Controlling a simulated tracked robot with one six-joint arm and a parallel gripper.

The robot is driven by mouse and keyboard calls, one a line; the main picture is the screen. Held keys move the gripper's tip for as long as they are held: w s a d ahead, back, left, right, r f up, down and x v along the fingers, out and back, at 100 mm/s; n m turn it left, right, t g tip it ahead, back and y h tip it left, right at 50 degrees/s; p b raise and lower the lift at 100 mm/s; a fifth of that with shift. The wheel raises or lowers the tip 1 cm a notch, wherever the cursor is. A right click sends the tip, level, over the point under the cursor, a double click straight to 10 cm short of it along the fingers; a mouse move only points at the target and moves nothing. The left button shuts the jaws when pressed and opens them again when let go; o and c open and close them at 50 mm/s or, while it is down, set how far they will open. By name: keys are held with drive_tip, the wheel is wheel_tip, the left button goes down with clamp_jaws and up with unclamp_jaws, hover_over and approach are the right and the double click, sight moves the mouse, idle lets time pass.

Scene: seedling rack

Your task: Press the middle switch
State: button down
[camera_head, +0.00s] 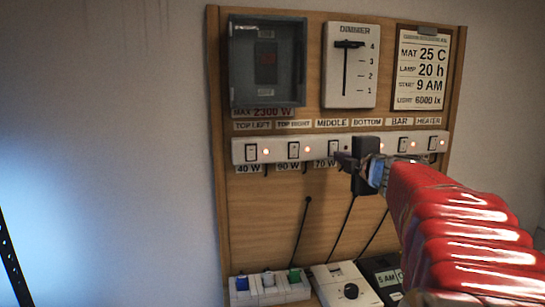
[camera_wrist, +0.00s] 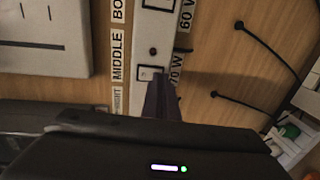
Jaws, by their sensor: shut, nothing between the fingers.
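The middle switch (camera_head: 333,148) is a small rocker on the white switch strip, under the MIDDLE label (camera_head: 332,122) and above the 70 W tag. It also shows in the wrist view (camera_wrist: 149,73). The small lamp beside it (camera_wrist: 153,51) looks dark in the wrist view; in the head view my gripper hides it. My gripper (camera_head: 342,158) is shut and empty, its tips at the lower right of the switch. In the wrist view the fingertips (camera_wrist: 160,84) lie right next to the switch; I cannot tell whether they touch it.
The bottom switch is hidden behind my gripper. A grey box (camera_head: 267,62) and a dimmer (camera_head: 350,65) are mounted above. Cables and small devices (camera_head: 269,288) lie below.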

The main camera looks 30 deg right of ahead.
drive_tip(key=shift+w, duration=0.5)
drive_tip(key=shift+w+f, duration=0.1)
drive_tip(key=shift+w, duration=0.05)
